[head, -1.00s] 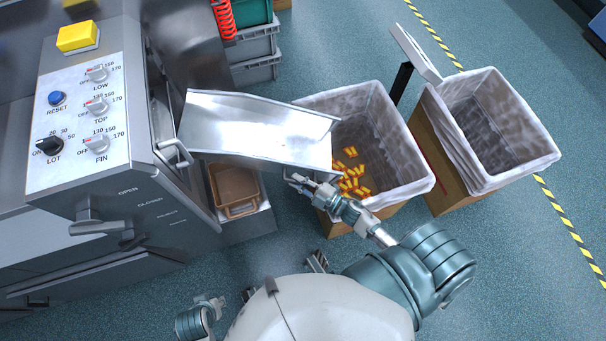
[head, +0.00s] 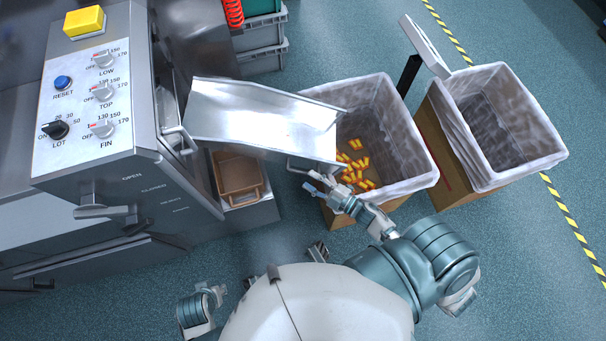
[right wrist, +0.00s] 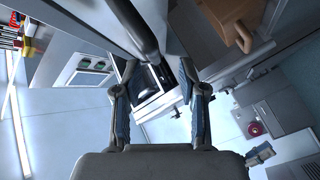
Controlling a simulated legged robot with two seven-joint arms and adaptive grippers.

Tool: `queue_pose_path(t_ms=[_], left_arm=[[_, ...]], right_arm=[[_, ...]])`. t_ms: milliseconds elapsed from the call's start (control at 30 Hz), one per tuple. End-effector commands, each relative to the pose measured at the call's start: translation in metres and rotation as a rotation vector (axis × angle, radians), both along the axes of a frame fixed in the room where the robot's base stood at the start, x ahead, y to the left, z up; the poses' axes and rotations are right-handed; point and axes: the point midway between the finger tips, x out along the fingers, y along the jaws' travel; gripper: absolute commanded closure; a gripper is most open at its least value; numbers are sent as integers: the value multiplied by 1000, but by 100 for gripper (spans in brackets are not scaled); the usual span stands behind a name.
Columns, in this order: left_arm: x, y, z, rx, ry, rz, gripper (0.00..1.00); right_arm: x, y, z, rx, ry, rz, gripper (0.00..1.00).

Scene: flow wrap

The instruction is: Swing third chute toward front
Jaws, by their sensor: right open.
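A silver, open-topped chute (head: 262,117) slants out from the machine's side, its outer end by the near bin's left rim. A thin bar handle (head: 296,167) sits under that end. My right gripper (head: 313,181) is open just below and right of the handle, apart from it. In the right wrist view its fingers (right wrist: 157,95) are spread and empty, with a dark rounded bar (right wrist: 135,28) beyond the tips. A jointed part of mine that may be the left gripper (head: 203,305) shows at the bottom left; its jaws are unclear. No other chute is clearly visible.
The control-panel machine (head: 110,165) stands left. A white-lined bin (head: 405,182) holding several orange-yellow packets stands right of the chute, with another lined bin (head: 535,160) beyond. A brown tray (head: 238,195) lies under the chute. Grey crates (head: 262,60) stand behind. Floor in front is open.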

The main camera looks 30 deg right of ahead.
Motion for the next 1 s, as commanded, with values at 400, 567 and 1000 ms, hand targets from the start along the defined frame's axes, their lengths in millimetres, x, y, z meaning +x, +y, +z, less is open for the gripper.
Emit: queue_pose_path(t_ms=[400,567,1000], left_arm=[[0,0,0,0,0,0,60],[0,0,0,1,0,0,60],[0,0,0,1,0,0,60]], right_arm=[[-63,-32,-1,-4,2,2,59],[-66,-34,0,-3,0,3,59],[-66,-34,-1,-3,1,2,59]])
